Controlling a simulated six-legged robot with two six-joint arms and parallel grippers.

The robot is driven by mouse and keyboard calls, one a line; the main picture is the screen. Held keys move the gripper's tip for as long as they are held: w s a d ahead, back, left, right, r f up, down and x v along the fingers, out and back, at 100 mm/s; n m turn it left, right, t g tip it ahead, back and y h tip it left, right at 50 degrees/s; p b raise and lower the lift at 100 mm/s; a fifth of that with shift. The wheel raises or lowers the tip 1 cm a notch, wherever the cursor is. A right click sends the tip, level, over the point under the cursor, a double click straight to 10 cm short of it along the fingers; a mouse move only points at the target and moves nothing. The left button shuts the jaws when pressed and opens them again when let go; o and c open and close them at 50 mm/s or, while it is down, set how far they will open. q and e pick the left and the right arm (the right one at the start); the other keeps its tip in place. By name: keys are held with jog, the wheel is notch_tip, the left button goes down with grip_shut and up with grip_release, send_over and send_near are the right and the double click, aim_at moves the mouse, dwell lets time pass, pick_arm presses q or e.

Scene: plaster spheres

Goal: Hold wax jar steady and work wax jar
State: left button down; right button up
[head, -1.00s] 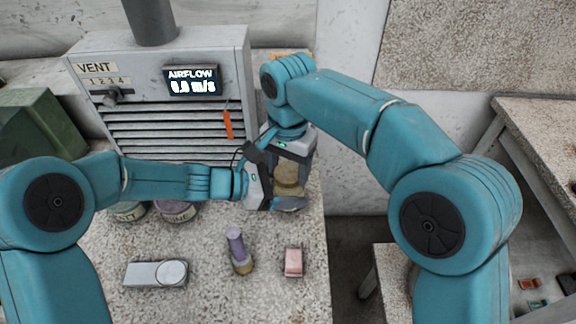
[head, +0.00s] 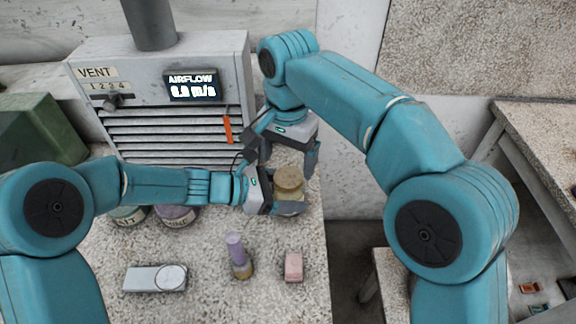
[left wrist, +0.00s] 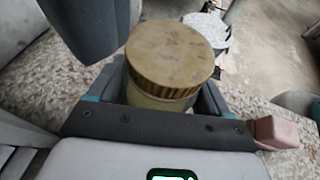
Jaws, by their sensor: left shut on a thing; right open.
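The wax jar (head: 290,194) stands upright in my left gripper (head: 284,204), at the right part of the stone-topped bench. My left gripper is shut around its body. Its tan ridged lid (head: 289,178) sits on top and shows large in the left wrist view (left wrist: 172,55), with a strip of pale body (left wrist: 155,101) below it. My right gripper (head: 289,158) is open and empty, pointing down just above and behind the lid. A dark finger at the upper left of the left wrist view seems to be my right gripper's. The jar's bottom is hidden.
Two labelled jars (head: 177,216) stand behind my left forearm. The vent cabinet (head: 160,60) stands behind. The bench ends just right of the jar.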

pick_arm(q)
jog(key=shift+c, duration=1.1)
grip_release()
jog(key=shift+s+f, duration=0.15)
jog(key=shift+f, duration=0.2)
jog(key=shift+o, duration=1.1)
jog(key=shift+w+r, duration=0.1)
jog(key=shift+w, duration=0.1)
